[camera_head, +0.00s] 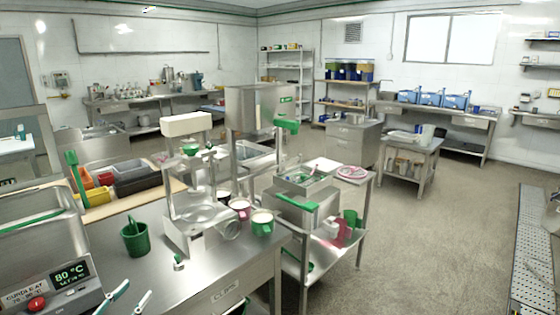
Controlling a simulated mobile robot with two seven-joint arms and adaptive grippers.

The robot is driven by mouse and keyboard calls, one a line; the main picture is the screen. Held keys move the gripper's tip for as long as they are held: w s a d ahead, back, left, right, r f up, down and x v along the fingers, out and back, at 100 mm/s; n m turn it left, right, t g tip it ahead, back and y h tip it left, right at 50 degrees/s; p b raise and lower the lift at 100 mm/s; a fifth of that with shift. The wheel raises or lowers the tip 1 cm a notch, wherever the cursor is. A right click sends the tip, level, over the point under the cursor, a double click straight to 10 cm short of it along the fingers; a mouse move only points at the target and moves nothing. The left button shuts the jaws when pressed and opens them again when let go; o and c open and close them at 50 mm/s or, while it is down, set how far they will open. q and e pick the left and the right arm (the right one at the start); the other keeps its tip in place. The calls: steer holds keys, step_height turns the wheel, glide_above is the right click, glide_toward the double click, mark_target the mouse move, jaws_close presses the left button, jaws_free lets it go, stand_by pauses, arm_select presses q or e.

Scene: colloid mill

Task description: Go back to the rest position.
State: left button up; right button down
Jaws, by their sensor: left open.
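My left gripper (138,288) shows at the bottom edge of the head view, left of centre. Its two green-and-white fingers are apart and nothing shows between them. It is over the near part of the steel bench (208,272), in front of the green bucket (135,238). My right gripper is not in view. A white and steel machine (186,125), perhaps the mill, stands upright on the bench behind and to the right of my left gripper.
A heated unit with an "80 °C" display (70,274) stands left of my gripper. Green-rimmed cups (262,222) stand near the bench's right end. A steel cart (305,205) is beyond them. Open floor (430,240) lies to the right.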

arm_select(q)
steer(key=s+d+f+m+g, duration=0.2)
steer(key=s+d+f+g, duration=0.25)
steer(key=s+f, duration=0.7)
steer(key=s+d+f+m+g, duration=0.3)
steer(key=s+d+f+g, duration=0.15)
steer(key=s+f, duration=0.7)
steer(key=d+r+n+t, duration=0.1)
steer(key=d+n, duration=0.4)
steer(key=d, duration=0.8)
steer(key=shift+s+r+n+t, duration=0.3)
steer(key=shift+r+t, duration=0.1)
steer(key=shift+r, duration=0.1)
